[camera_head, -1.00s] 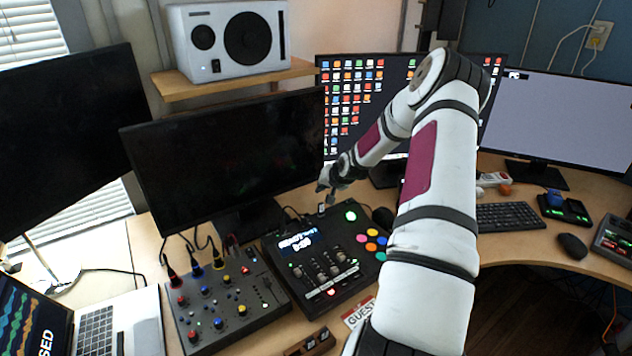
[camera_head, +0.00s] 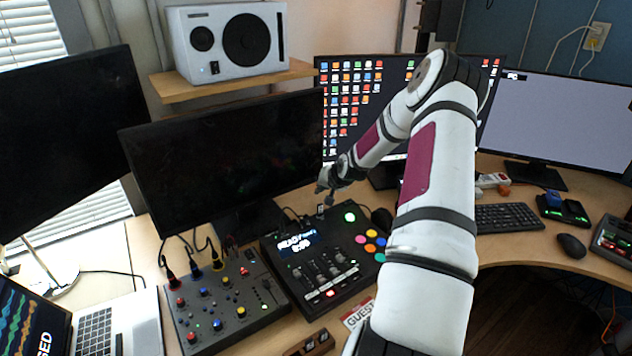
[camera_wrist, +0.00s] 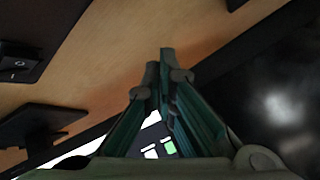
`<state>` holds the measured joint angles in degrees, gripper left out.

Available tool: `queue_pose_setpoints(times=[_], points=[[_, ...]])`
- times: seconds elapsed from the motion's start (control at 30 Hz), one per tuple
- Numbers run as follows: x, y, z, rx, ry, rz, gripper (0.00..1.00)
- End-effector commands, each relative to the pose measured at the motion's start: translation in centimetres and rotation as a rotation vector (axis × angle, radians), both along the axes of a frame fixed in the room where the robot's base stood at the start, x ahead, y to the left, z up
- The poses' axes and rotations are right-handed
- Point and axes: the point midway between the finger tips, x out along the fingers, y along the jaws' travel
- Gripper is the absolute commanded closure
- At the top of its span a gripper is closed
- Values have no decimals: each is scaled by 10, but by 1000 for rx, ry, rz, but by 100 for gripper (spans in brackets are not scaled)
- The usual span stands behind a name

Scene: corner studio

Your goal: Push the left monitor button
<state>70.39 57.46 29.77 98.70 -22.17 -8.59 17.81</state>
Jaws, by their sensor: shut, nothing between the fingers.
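Two black-screened monitors stand at left: the far-left monitor (camera_head: 70,140) and a wide dark monitor (camera_head: 230,155) beside it. Which is the task's left monitor I cannot tell. My gripper (camera_head: 327,196) is at the lower right corner of the wide dark monitor, above the back of the control panel. In the wrist view my gripper (camera_wrist: 158,62) is shut and empty, its fingertips over wood. A dark glossy surface (camera_wrist: 280,105) lies to its right. A black rocker switch (camera_wrist: 15,65) shows at upper left. No monitor button can be made out in the head view.
The control panel (camera_head: 318,275) with a lit green button and a mixer (camera_head: 225,305) with cables stand below. A white speaker (camera_head: 230,40) sits on a shelf (camera_head: 168,84). A monitor with icons (camera_head: 345,95) is behind my arm, a grey-screened monitor (camera_head: 565,120) at right.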

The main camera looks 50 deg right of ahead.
Motion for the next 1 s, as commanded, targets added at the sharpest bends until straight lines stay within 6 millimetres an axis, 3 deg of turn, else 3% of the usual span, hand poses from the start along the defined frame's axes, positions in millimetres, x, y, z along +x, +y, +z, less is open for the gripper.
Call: queue_pose_setpoints(times=[1.0], points=[[9,-2,0,0,0,0,100]])
